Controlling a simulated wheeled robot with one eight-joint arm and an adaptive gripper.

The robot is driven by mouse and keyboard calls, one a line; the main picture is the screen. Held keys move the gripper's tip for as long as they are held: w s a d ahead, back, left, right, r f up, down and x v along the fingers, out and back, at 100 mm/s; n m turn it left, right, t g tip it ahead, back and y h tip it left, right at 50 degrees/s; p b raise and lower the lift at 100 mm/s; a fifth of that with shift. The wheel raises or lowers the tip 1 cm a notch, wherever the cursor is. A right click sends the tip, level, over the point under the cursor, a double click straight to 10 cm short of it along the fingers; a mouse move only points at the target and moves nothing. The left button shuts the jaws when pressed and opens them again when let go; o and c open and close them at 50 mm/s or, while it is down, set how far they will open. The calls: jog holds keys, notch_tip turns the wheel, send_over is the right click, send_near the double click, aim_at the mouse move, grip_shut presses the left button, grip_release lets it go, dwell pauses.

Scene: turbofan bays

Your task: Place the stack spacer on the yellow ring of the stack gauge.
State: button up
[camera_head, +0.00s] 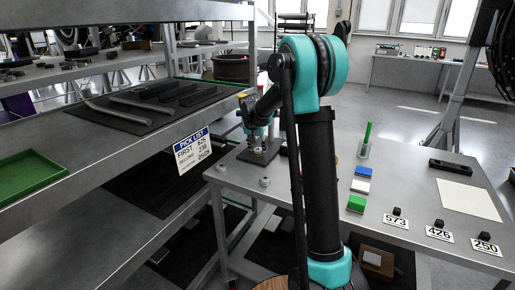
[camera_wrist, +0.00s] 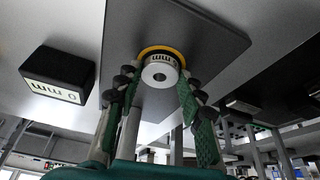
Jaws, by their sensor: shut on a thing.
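My gripper (camera_head: 262,146) is low over a dark plate (camera_head: 243,170) on the grey table. In the wrist view its fingers (camera_wrist: 158,84) are shut on a short silver cylinder with a central hole and an "mm" marking, the stack spacer (camera_wrist: 160,75). The yellow ring (camera_wrist: 148,50) of the stack gauge shows as an arc just behind the spacer, over the plate (camera_wrist: 215,45). The spacer looks nearly in line with the ring; whether they touch cannot be told. The rest of the ring is hidden behind the spacer. In the head view my gripper hides both.
A black block (camera_wrist: 58,72) with a white "mm" label stands beside the plate. Green, white and blue blocks (camera_head: 357,203), a green stick in a clear holder (camera_head: 365,142) and numbered cards (camera_head: 394,217) lie on the table's right. A shelf unit with a pick list (camera_head: 193,150) stands left.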

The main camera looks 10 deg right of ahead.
jog(key=shift+f, duration=0.15)
jog(key=o, duration=1.3)
jog(key=shift+c, duration=0.2)
jog(key=v, duration=1.2)
jog(key=shift+a, duration=0.1)
